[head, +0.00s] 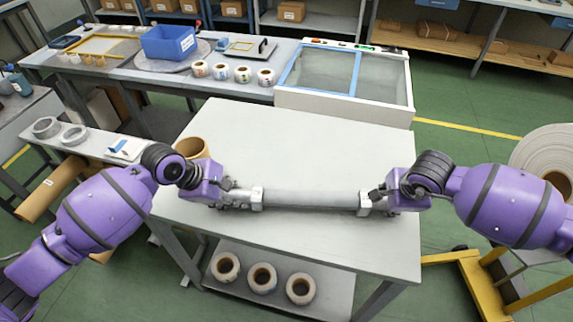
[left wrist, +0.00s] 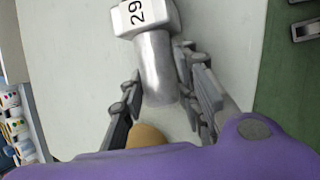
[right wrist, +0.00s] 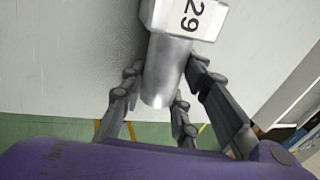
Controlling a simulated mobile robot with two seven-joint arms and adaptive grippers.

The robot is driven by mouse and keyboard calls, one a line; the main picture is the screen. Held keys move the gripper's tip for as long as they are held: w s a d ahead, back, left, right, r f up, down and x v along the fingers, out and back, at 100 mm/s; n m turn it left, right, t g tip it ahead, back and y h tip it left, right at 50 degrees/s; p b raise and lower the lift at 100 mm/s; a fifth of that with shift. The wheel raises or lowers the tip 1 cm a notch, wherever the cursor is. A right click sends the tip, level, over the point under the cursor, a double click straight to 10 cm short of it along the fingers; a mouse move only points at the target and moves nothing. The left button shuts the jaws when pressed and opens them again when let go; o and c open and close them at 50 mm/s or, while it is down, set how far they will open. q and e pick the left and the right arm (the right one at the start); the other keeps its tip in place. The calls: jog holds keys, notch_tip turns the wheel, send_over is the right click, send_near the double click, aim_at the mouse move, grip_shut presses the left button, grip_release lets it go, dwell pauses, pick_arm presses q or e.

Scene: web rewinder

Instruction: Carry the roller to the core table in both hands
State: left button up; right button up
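A long grey roller (head: 310,198) with a pale bearing block at each end lies level across the front part of the light grey table (head: 290,135). I cannot tell whether it rests on the top or hangs just above it. My left gripper (head: 230,196) has its fingers closed around the roller's left shaft end, beside the block marked 29 (left wrist: 143,18). My right gripper (head: 378,199) has its fingers closed around the right shaft end, beside the block marked 29 (right wrist: 192,17). The far sides of both grasps are hidden.
A cardboard core (head: 190,149) stands on the table's left edge, close to my left gripper. Several cores (head: 262,278) sit on the shelf below. A bench (head: 200,80) with a blue bin (head: 168,43) is behind. A large web roll (head: 545,160) stands at right. The table's middle is clear.

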pick_arm(q)
jog(key=shift+o, duration=1.4)
jog(key=shift+f, duration=0.55)
pick_arm(e)
jog(key=shift+o, duration=1.4)
jog(key=shift+s+f, duration=0.2)
jog(key=shift+f, duration=0.2)
pick_arm(q)
jog(key=shift+o, duration=0.8)
jog(key=shift+f, duration=0.1)
pick_arm(e)
jog(key=shift+o, duration=0.5)
jog(key=shift+w+f, duration=0.1)
jog(key=shift+w, duration=0.05)
pick_arm(q)
jog(key=shift+w, duration=0.2)
pick_arm(e)
jog(key=shift+w, duration=0.2)
pick_arm(q)
jog(key=shift+a, duration=0.1)
jog(key=v, duration=0.8)
pick_arm(e)
jog(key=shift+a+r, duration=0.1)
jog(key=shift+r, duration=0.55)
jog(key=v, duration=0.7)
